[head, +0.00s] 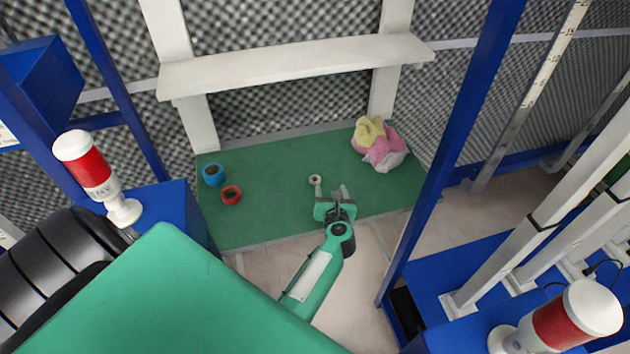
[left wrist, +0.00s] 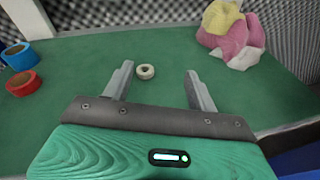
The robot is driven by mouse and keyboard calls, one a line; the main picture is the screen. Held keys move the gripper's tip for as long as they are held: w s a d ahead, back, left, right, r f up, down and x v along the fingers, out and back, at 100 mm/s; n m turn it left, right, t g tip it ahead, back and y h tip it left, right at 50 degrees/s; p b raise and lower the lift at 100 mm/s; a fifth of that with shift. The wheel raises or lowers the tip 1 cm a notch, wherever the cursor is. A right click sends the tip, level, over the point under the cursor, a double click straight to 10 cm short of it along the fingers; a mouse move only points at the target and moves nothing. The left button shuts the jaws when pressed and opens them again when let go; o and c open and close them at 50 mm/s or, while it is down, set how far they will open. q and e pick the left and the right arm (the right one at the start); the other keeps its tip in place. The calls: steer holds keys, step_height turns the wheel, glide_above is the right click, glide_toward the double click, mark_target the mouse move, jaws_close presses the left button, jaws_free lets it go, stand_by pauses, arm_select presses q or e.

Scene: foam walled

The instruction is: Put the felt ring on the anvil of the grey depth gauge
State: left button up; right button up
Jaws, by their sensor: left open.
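A small cream-white ring (head: 315,180), which looks like the felt ring, lies flat on the green tabletop. In the left wrist view the ring (left wrist: 145,72) shows just beyond the fingertips, nearer the left finger. My left gripper (head: 331,186) is open and empty over the table's front part. Its two fingers (left wrist: 159,70) stand wide apart in the left wrist view, pointing towards the back of the table. I cannot make out a grey depth gauge or its anvil in either view. My right gripper is not in view.
On the green table (head: 270,205) stand a blue tape roll (head: 213,174) and a red tape roll (head: 231,195) at the left. A crumpled yellow, pink and white cloth (head: 378,145) lies at the back right. A white shelf beam (head: 290,64) crosses above the back. Blue posts flank the table.

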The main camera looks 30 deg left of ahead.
arm_select(q)
steer(key=f+n+g, duration=0.2)
steer(key=f, duration=0.1)
steer(key=s+f+n+g, duration=0.1)
steer(key=n, duration=0.1)
steer(key=shift+a+f, duration=0.15)
steer(key=shift+a, duration=0.2)
steer(key=b, duration=0.4)
glide_toward(314, 178)
steer(key=shift+w+a+f+g, duration=0.2)
steer(key=shift+w+f+g, duration=0.05)
steer(key=shift+f+g, duration=0.05)
steer(key=shift+b+x, duration=1.15)
steer(key=shift+x, duration=1.65)
steer(key=shift+w+r, duration=0.15)
steer(key=shift+r, duration=0.15)
steer(key=c, duration=1.1)
steer(key=shift+c, duration=0.2)
step_height(314, 178, up, 20)
steer(key=b, duration=0.1)
steer(key=s+d+m+t+h, duration=0.5)
steer(key=s+d+m+h, duration=0.4)
steer(key=s+d, duration=1.2)
steer(key=shift+s+r+m+h, duration=0.2)
steer(key=shift+s+m+h, duration=0.2)
steer(key=shift+s, duration=0.75)
